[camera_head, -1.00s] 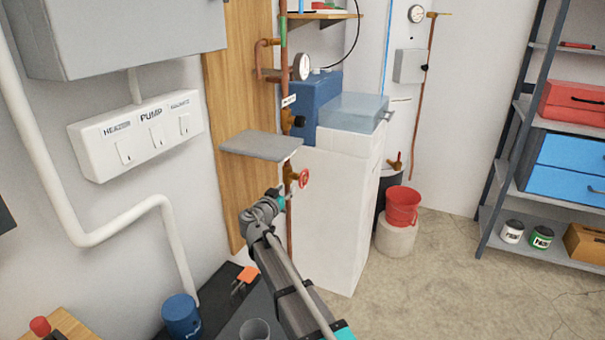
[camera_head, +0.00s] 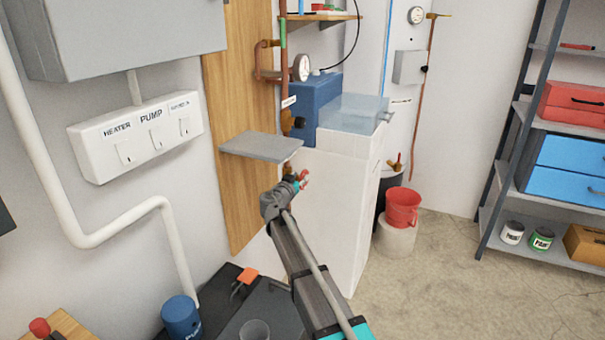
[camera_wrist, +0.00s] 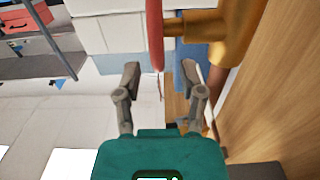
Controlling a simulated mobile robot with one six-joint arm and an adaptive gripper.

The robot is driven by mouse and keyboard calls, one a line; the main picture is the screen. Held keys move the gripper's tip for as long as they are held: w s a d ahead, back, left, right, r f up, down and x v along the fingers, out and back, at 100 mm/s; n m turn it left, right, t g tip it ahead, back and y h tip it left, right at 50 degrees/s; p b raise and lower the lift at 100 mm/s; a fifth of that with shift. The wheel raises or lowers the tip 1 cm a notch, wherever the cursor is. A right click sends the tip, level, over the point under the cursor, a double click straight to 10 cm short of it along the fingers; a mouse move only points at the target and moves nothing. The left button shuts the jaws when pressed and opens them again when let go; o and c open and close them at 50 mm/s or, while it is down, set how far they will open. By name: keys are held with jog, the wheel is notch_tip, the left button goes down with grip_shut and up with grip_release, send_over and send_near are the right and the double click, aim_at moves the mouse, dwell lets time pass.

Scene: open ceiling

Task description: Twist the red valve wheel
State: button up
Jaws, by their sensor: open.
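The red valve wheel (camera_head: 303,179) sits on the copper pipe, just below the grey shelf, in the head view. In the wrist view the wheel (camera_wrist: 155,35) shows edge-on as a red bar, joined to a brass valve body (camera_wrist: 215,32). My gripper (camera_wrist: 159,75) is open, with its two fingers spread to either side of the wheel's lower end. The wheel's rim lies between the fingers' lines, and I cannot tell whether either finger touches it. In the head view my gripper (camera_head: 290,184) partly covers the wheel and pipe.
A grey shelf (camera_head: 262,146) juts out just above the valve. A white cabinet (camera_head: 325,215) stands to the right of it, and a wooden board (camera_head: 235,110) is behind on the left.

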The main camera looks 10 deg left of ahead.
aim_at(304, 172)
jog(key=shift+x, duration=1.9)
jog(key=shift+c, duration=0.2)
grip_shut()
jog(key=shift+a, duration=0.1)
